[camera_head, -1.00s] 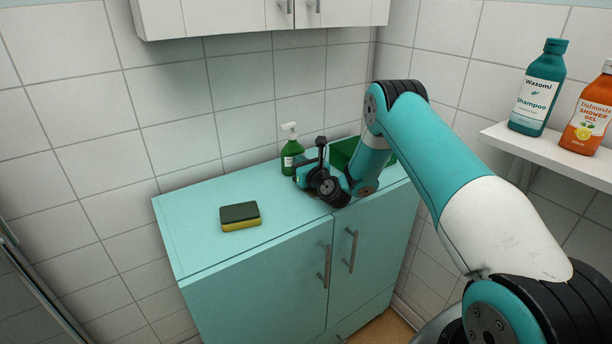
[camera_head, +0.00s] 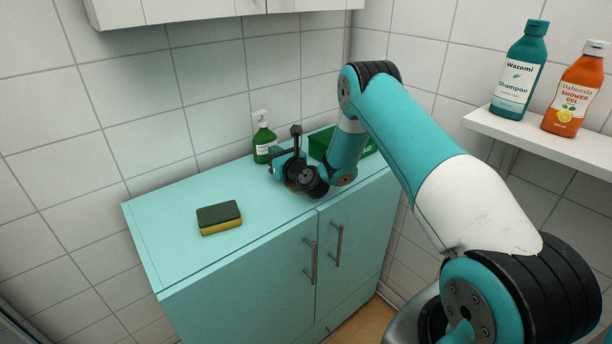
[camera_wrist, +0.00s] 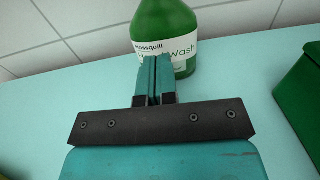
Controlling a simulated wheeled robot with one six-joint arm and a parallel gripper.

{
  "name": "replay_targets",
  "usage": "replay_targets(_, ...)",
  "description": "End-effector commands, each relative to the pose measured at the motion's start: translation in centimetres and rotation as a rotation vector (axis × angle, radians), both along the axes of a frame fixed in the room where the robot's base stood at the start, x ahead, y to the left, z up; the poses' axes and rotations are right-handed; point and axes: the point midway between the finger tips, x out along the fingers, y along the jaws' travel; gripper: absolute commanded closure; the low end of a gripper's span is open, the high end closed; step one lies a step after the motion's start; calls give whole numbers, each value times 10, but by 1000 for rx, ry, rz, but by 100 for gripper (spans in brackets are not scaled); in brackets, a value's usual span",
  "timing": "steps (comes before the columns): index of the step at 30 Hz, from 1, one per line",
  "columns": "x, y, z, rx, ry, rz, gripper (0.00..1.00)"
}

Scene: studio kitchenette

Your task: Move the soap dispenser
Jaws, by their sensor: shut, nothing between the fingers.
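The soap dispenser (camera_head: 263,142) is a green bottle with a white label and a white pump, upright on the turquoise counter near the back wall. In the wrist view its lower body and label (camera_wrist: 185,50) stand just beyond my gripper (camera_wrist: 154,62), with its top cut off by the frame. My gripper is shut and empty, its fingers together and pointing at the bottle. The fingers overlap the label in that view; I cannot tell if they touch it. In the head view my gripper (camera_head: 273,160) is low over the counter, just in front of the dispenser.
A green box (camera_head: 320,143) stands right of the dispenser, partly behind my arm. A yellow and green sponge (camera_head: 219,218) lies on the counter (camera_head: 165,225) to the left. A shelf (camera_head: 540,141) at right holds shampoo (camera_head: 519,72) and shower gel (camera_head: 575,92).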

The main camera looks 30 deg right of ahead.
Motion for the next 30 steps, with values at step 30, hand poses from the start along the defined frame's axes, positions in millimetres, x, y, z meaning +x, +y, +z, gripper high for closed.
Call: replay_targets(30, -108, 4, -3, 0, 0, 11, 100)
